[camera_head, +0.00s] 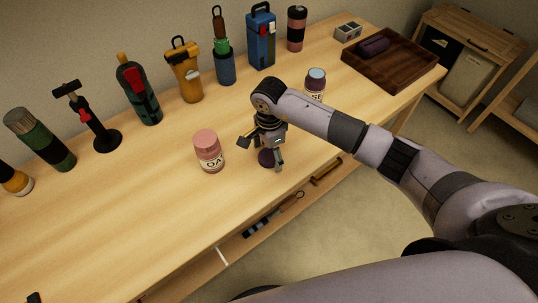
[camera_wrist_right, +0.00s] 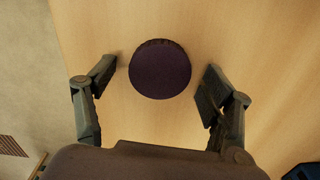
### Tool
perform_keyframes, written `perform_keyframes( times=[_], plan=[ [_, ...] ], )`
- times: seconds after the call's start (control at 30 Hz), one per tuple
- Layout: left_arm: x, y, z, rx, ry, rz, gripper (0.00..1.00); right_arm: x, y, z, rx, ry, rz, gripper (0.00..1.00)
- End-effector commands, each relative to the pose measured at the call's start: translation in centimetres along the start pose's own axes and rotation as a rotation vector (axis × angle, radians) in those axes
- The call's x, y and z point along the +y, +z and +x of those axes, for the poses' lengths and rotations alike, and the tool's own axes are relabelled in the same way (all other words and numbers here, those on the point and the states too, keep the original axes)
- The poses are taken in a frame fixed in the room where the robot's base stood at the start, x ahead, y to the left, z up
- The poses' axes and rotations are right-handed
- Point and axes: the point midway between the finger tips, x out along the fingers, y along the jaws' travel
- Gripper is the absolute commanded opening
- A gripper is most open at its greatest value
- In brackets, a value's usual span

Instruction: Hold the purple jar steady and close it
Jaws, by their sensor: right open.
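The purple jar (camera_head: 315,88) stands upright on the wooden table behind my right forearm, which hides its lower part. Its top shows a pale bluish disc inside a dark rim, with no purple lid on it. A round dark purple lid (camera_head: 266,158) lies on the table under my right gripper (camera_head: 262,156), partly hidden by the fingers. In the right wrist view the lid (camera_wrist_right: 160,69) lies between the two spread fingers, apart from both. My right gripper (camera_wrist_right: 160,95) is open, points down and holds nothing. My left gripper cannot be made out.
A pink jar (camera_head: 208,152) stands just left of my right gripper. Several bottles and tools line the table's back, among them a yellow lantern-like item (camera_head: 186,72). A dark wooden tray (camera_head: 400,75) holds a purple item (camera_head: 374,45) at right. The table's left front is mostly clear.

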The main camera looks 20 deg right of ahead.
Motion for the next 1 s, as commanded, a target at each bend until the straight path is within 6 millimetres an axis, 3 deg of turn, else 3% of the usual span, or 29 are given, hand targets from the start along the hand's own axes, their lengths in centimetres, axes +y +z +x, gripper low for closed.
perform_keyframes(
  times=[0.13, 0.67, 1.0],
  plan=[
    [0.01, 0.0, 0.01, 0.0, 0.0, 0.0, 0.74, 0.0, 0.01, -0.02, 0.0, 0.0, 0.0, 0.75],
    [0.01, -0.01, 0.0, 0.0, 0.0, 0.0, 0.74, 0.01, 0.0, -0.04, 0.0, 0.0, 0.0, 0.4],
    [0.01, -0.01, 0.07, 0.0, 0.0, 0.0, 0.74, -0.03, -0.01, -0.42, 0.0, -0.001, 0.0, 0.39]
  ],
)
